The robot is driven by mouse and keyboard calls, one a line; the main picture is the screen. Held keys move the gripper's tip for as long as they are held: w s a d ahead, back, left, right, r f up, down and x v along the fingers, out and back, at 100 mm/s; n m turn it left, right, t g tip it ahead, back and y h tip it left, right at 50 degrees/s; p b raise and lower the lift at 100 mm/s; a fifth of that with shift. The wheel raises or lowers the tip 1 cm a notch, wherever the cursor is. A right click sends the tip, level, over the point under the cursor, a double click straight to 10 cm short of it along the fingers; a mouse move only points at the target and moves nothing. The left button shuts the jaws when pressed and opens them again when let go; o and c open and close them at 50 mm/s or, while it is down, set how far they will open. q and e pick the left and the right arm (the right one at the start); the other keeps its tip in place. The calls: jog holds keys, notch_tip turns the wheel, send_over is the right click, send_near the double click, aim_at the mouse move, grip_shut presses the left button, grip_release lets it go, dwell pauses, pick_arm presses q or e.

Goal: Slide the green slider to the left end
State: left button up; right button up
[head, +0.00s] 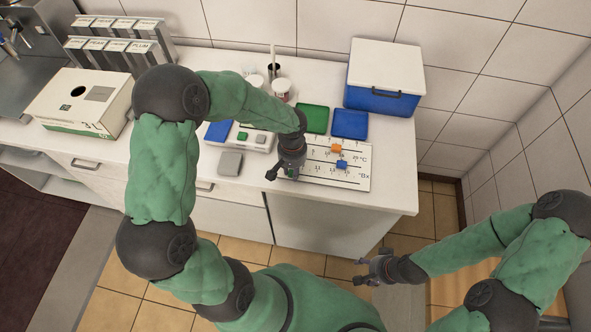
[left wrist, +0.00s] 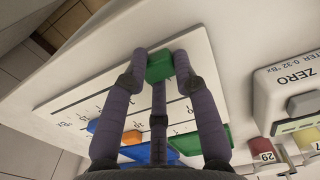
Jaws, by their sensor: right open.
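The white slider board (head: 352,181) lies at the counter's front edge, with printed scales and three sliders. The green slider (left wrist: 160,67) is near one end of the board in the left wrist view, the left end in the head view. My left gripper (head: 281,174) is down over that end. In the left wrist view its fingertips (left wrist: 161,60) flank the green slider on both sides and appear to touch it. The orange slider (head: 336,148) and the blue slider (head: 342,164) sit further right. My right gripper (head: 372,268) is open and empty, low in front of the counter.
A white meter marked ZERO (left wrist: 297,88) stands beside the board's left end. A grey block (head: 230,163) is left of my gripper. Green (head: 315,119) and blue (head: 350,124) square pads lie behind the board. A blue cooler box (head: 384,78) stands at the back right.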

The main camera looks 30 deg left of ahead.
aim_at(292, 172)
pick_arm(q)
jog(key=o, duration=0.5)
jog(key=shift+a, duration=0.1)
notch_tip(292, 172, up, 12)
dwell(0.4)
jog(key=shift+s, duration=0.1)
dwell(0.4)
